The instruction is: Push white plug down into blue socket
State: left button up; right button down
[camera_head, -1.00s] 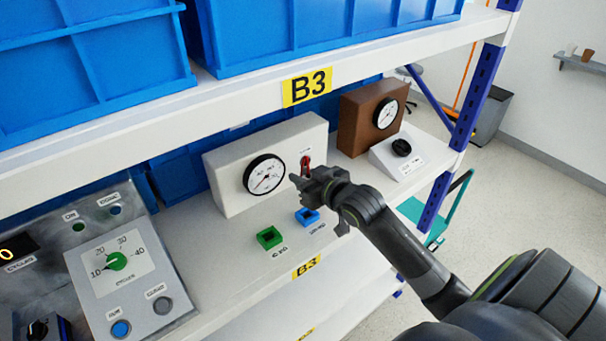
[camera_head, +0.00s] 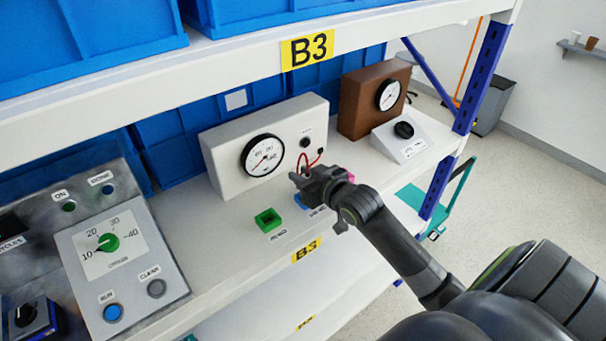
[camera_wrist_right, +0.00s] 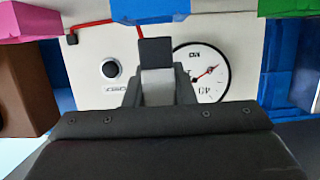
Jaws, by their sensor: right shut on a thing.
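My right gripper (camera_head: 297,176) is above the shelf, in front of the white gauge box. It is shut on the plug, which the hand hides in the head view. In the right wrist view a pale piece (camera_wrist_right: 158,88) shows between the dark jaw parts, and a red cable runs to there. The blue socket (camera_head: 300,201) lies on the shelf, partly hidden by the gripper. It shows at the top edge of the right wrist view (camera_wrist_right: 148,10). I cannot tell whether the plug touches it. My left gripper is not in view.
A green socket (camera_head: 268,220) is left of the blue one, and a pink block (camera_head: 351,177) is right of it, by my wrist. The gauge box (camera_head: 225,155) stands behind. A brown gauge box (camera_head: 360,105) and a knob box (camera_head: 410,145) are further right. A control panel (camera_head: 120,255) is at left.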

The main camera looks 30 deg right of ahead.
jog(key=shift+p, duration=0.85)
dwell(1.3)
jog(key=shift+f+b, duration=0.95)
jog(key=shift+f, duration=0.7)
jog(key=c, duration=1.1)
grip_release()
jog(key=shift+c, duration=0.2)
jog(key=v, duration=1.7)
jog(key=shift+s+b, duration=0.2)
jog(key=shift+b, duration=0.2)
jog(key=shift+d+r, duration=0.1)
